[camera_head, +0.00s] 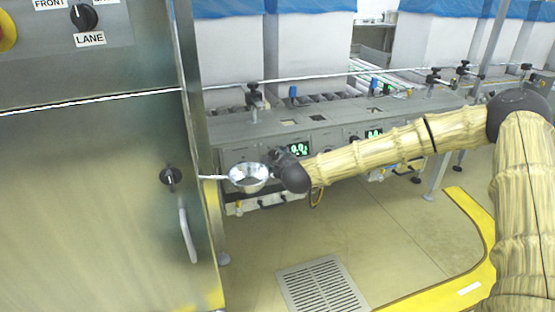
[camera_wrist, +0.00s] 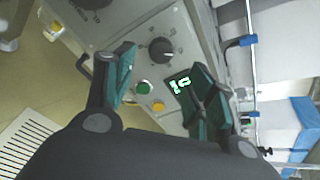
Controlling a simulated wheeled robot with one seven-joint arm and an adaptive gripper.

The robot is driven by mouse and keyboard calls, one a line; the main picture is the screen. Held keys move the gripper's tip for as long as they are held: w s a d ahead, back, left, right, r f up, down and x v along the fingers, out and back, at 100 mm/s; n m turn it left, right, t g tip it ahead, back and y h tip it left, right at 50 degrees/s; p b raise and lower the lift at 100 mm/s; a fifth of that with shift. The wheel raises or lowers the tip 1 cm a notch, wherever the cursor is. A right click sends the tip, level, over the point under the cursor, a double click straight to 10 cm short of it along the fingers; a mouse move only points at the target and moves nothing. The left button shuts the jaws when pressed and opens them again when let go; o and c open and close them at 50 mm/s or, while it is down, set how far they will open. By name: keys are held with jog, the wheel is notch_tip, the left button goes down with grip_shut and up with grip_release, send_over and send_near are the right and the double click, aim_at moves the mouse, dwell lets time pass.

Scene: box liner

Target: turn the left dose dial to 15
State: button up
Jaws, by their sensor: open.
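In the wrist view a black dose dial (camera_wrist: 162,50) with a pale pointer mark sits on the grey machine panel (camera_wrist: 205,38). A lit green display (camera_wrist: 182,83) is beside it, partly covered by a finger; I cannot read its number surely. My gripper (camera_wrist: 163,59) is open, with the dial between its two green-faced fingertips and no clear contact. In the head view my gripper (camera_head: 277,160) is at the panel, just left of the left green display (camera_head: 299,149). The left dial is hidden there behind my gripper. A second green display (camera_head: 374,133) is farther right.
A green button (camera_wrist: 145,88) and a yellow button (camera_wrist: 158,106) are near the dial. A metal bowl (camera_head: 248,177) is close left of my gripper. A steel cabinet (camera_head: 95,210) with a handle stands at left. A floor grate (camera_head: 322,287) lies below.

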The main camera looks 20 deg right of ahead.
jog(key=v, duration=0.4)
jog(key=shift+s+r, duration=0.15)
jog(key=shift+s, duration=0.15)
jog(key=s+a+f+n+g+y, duration=0.25)
jog(key=s+a+f+n, duration=0.35)
jog(key=s+f, duration=0.45)
jog(key=s+a+f+n+g+y, duration=0.1)
jog(key=s+a+f+n+g, duration=0.2)
jog(key=s+a+f+n, duration=0.75)
jog(key=s+d+f+n+g+h, duration=0.1)
jog(key=s+d+f+n+g, duration=0.3)
jog(key=s+f, duration=0.65)
jog(key=s+d+f+n+g, duration=0.4)
jog(key=s+f, duration=0.3)
jog(key=s, duration=0.7)
jog(key=s+d+n+h, duration=0.1)
jog(key=s+d+n, duration=0.2)
jog(key=s+d, duration=0.3)
notch_tip(320, 180, up, 30)
jog(key=p, duration=3)
jog(key=shift+s+a+p, duration=0.35)
jog(key=shift+s+a, duration=0.05)
jog(key=shift+a, duration=0.05)
